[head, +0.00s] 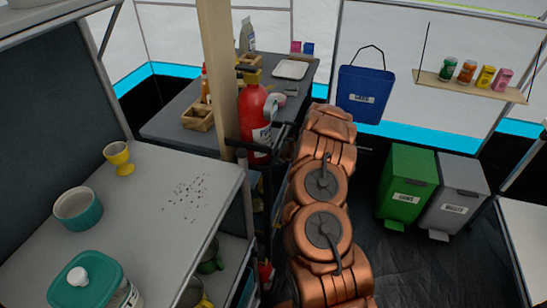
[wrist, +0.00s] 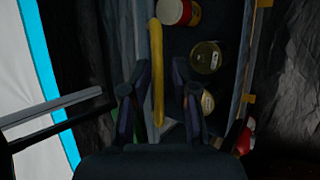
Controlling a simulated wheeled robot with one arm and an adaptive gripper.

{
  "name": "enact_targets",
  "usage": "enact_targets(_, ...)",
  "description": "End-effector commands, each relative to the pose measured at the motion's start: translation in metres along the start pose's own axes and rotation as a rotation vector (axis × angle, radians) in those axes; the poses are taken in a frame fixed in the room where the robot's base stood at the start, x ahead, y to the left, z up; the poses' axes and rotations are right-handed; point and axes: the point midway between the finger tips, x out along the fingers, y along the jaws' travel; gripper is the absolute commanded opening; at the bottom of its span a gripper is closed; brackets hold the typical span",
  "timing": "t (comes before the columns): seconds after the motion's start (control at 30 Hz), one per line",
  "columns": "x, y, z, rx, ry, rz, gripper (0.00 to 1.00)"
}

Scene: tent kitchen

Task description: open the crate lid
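In the wrist view a dark blue crate (wrist: 222,88) with yellow fittings along its right edge shows under my gripper. A long yellow bar (wrist: 157,70) runs along its left side; I cannot tell for sure whether it is the lid's handle, nor how far the lid is open. My gripper (wrist: 160,98) is open, one finger on each side of the bar's near end. I cannot tell whether either finger touches it. In the head view my arm hides the gripper and most of the crate.
A grey table (head: 205,215) with a teal tub (head: 85,282), a bowl (head: 78,208) and a yellow egg cup (head: 119,157) stands left. A red extinguisher (head: 254,118) stands by a post (head: 218,75). Green (head: 405,185) and grey (head: 456,195) bins stand right of my arm.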

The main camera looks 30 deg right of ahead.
Motion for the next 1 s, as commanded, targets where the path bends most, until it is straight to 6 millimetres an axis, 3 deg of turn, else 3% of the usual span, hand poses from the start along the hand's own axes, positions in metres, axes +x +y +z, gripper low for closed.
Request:
enact_targets(0.47, -0.004, 0.000, -0.001, 0.001, 0.002, 0.000, 0.34)
enact_targets(1.0, -0.064, 0.001, 0.000, 0.000, -0.001, 0.001, 0.34)
